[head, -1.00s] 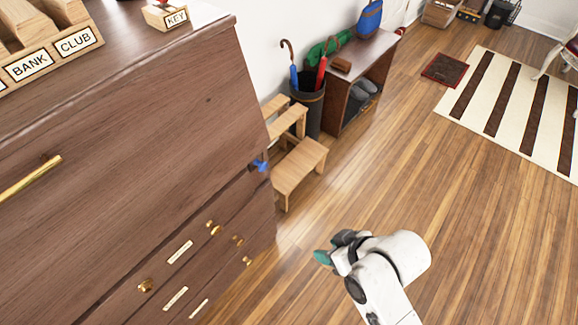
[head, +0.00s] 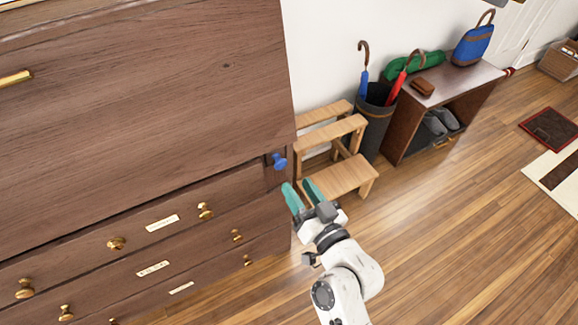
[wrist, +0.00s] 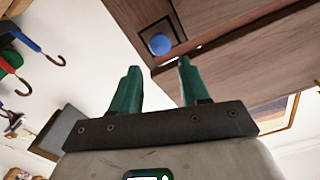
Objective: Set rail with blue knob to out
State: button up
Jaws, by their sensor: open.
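The blue knob (head: 279,161) sits on the end of a narrow rail at the right edge of the wooden cabinet's front, just above the top drawer row. In the wrist view the blue knob (wrist: 160,44) shows on a small square rail end, beyond and between the fingertips. How far the rail stands out is hard to tell. My gripper (head: 301,192) is open and empty, its teal fingers just below and to the right of the knob in the head view, apart from it. The wrist view shows both fingers (wrist: 157,82) spread.
The cabinet (head: 150,110) has drawers with brass knobs below the rail. A wooden step stool (head: 345,178) stands right of the cabinet, behind my gripper. Beyond are an umbrella bin (head: 372,130) and a shoe bench (head: 410,130).

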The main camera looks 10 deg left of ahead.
aim_at(283, 165)
jog(key=p+x, duration=0.1)
jog(key=x, duration=0.6)
jog(key=shift+w+a, duration=0.1)
grip_shut()
dwell(0.4)
